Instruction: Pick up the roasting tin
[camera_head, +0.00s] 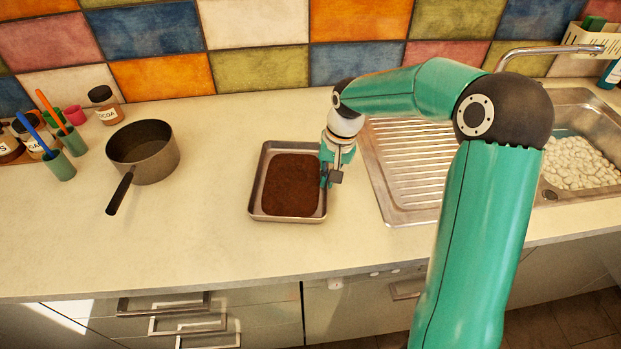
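The roasting tin (259,190) is a shallow grey metal tray on the pale worktop, near the middle of the head view. A flat brown slab (291,184) lies in it. My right gripper (329,180) points down at the tin's right rim. Its fingers are small and partly hidden by its own body, so I cannot tell whether they are closed on the rim. The tin appears flat on the worktop. My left gripper is not in view.
A dark saucepan (146,157) stands to the left, its handle pointing to the front. Jars (104,106) and toothbrush cups (60,165) stand further left. A ribbed metal drainer (405,160) and sink (580,120) are to the right. The worktop in front of the tin is clear.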

